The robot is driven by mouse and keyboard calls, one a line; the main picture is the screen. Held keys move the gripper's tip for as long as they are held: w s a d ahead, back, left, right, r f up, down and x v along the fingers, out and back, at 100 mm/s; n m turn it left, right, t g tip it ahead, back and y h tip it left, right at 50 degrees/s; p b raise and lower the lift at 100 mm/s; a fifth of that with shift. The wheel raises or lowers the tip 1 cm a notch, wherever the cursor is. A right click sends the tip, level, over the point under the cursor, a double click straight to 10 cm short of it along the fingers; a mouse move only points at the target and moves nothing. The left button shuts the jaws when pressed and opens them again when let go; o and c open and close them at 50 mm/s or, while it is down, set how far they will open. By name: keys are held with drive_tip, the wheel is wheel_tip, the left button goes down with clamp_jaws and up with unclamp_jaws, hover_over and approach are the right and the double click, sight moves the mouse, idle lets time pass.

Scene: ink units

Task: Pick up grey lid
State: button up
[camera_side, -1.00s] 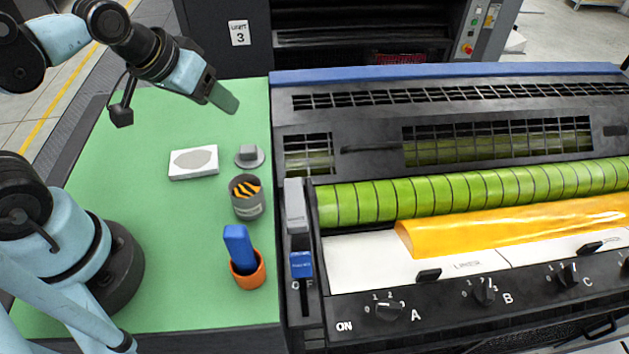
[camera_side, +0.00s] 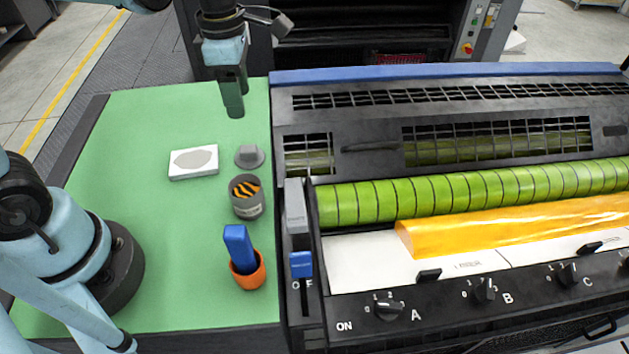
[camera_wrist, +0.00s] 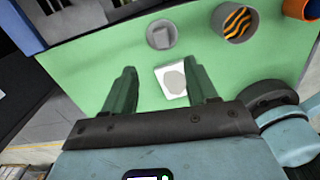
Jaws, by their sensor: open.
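The grey lid (camera_side: 249,156) lies flat on the green mat, a small round disc with a raised block-shaped knob. It also shows in the wrist view (camera_wrist: 161,35), beyond and between my fingers. My gripper (camera_side: 233,110) is above the back of the mat, behind the lid and apart from it, pointing down. In the wrist view my gripper (camera_wrist: 165,90) has its two green fingers spread wide with nothing held between them.
An open grey tin (camera_side: 247,198) with yellow and black stripes inside stands just in front of the lid. A white pad (camera_side: 193,162) lies left of it. An orange cup (camera_side: 248,272) holds a blue tool (camera_side: 239,246). The printing press (camera_side: 300,105) borders the mat on the right.

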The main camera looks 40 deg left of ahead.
sight(248, 148)
drive_tip(key=shift+n, duration=0.5)
drive_tip(key=shift+f, duration=6.1)
drive_tip(key=shift+c, duration=0.4)
clamp_jaws()
